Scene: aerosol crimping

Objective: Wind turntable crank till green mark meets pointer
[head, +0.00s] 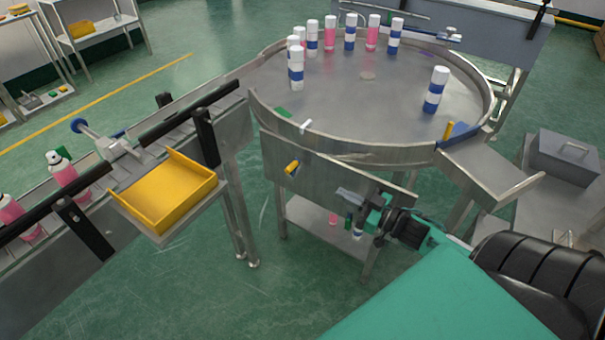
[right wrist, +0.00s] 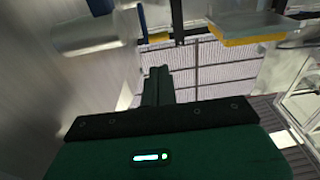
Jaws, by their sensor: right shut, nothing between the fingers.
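The round steel turntable (head: 340,95) carries several white-and-blue and pink cans toward its back and right. A green mark (head: 283,112) lies on its near left edge, and a small white pointer (head: 305,127) sits on the rim just right of it, a short gap apart. A yellow knob (head: 292,167) sticks out of the front panel; a grey metal piece (head: 352,196) protrudes farther right. I cannot tell clearly which belongs to the crank. My right gripper (head: 374,221) is shut and empty in front of the panel, beside the grey piece. Its closed fingers also show in the right wrist view (right wrist: 158,85).
A conveyor (head: 75,225) with pink cans runs along the left, with a yellow tray (head: 170,192) at its side. A steel chute (head: 490,168) leaves the turntable at right, near a grey box (head: 565,158). Green floor is open between conveyor and turntable.

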